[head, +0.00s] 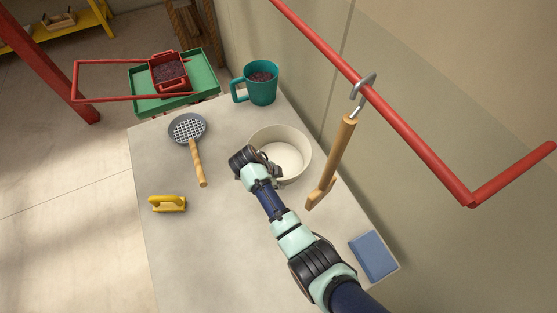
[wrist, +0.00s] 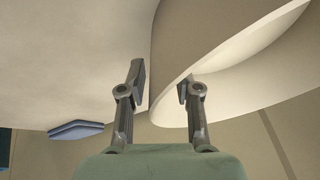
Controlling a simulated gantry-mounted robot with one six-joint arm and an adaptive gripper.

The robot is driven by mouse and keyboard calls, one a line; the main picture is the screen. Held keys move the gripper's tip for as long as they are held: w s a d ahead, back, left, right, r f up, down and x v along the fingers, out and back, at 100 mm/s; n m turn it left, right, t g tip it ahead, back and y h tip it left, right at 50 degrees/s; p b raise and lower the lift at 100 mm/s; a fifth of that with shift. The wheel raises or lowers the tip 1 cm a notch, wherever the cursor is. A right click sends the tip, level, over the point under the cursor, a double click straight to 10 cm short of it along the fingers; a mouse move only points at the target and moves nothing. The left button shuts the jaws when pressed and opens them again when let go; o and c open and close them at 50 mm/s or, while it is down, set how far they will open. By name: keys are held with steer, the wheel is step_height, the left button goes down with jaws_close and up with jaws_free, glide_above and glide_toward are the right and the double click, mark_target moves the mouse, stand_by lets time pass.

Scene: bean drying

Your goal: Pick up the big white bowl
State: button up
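The big white bowl (head: 293,137) stands upright on the table, right of the middle, and looks empty. My gripper (wrist: 163,88) is at the bowl's left rim in the head view, where the wrist hides its fingertips. In the wrist view the pale bowl wall (wrist: 205,40) passes between the two fingers. One finger is outside the wall and the other is on the inner side. The fingers are apart, with a gap visible between them. I cannot tell whether either finger touches the wall.
A teal mug (head: 262,88) stands behind the bowl, and a wooden-handled tool (head: 333,160) is close at its right. A strainer (head: 187,130), yellow-handled tool (head: 168,204) and blue block (head: 373,255) lie on the table (head: 185,265). A red rail (head: 420,150) runs above, at right.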

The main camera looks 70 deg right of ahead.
jaws_close()
steer(key=shift+r, duration=0.15)
stand_by(0.4)
step_height(320, 180, up, 20)
steer(key=p, duration=0.9)
